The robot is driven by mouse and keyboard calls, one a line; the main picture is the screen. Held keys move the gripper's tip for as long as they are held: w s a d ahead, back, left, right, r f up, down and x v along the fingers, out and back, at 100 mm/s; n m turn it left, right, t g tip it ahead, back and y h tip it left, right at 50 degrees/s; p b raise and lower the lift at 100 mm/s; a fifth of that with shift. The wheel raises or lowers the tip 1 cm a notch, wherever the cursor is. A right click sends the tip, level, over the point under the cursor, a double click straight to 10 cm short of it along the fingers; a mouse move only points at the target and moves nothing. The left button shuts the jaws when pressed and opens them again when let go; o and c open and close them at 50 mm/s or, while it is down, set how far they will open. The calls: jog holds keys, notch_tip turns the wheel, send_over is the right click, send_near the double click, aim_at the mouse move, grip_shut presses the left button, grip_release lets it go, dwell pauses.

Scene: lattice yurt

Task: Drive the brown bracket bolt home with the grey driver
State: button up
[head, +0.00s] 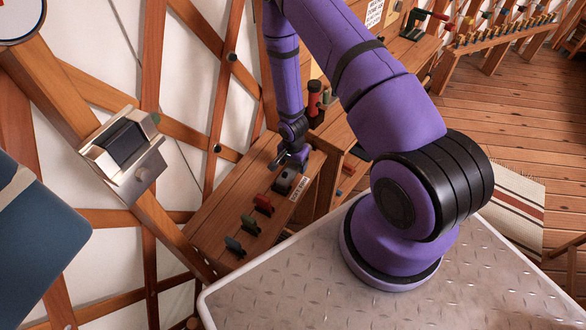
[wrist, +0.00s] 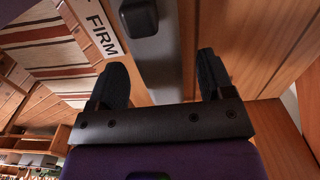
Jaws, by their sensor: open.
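My gripper (head: 293,158) is open above the far end of a wooden bench. In the wrist view its two dark fingers (wrist: 161,75) stand apart, with a grey metal strip (wrist: 155,60) bearing a dark block (wrist: 139,17) showing beyond and between them. I cannot tell whether they touch it. In the head view a dark grey piece (head: 285,181) sits just below the gripper, beside a white label. I cannot tell whether it is the grey driver. I cannot make out a brown bracket bolt in either view.
Red (head: 263,204), dark green (head: 250,225) and blue-grey (head: 235,246) pieces stand along the wooden bench (head: 205,225). A cream device (head: 123,148) hangs on the lattice at left. A long rack (head: 505,35) of small coloured pieces stands at the back right.

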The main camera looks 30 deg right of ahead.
aim_at(293, 165)
jog(key=shift+f, duration=1.1)
jog(key=shift+c, duration=0.4)
jog(key=c, duration=1.3)
jog(key=shift+r, duration=0.15)
notch_tip(293, 165, up, 10)
jog(key=shift+f, duration=0.1)
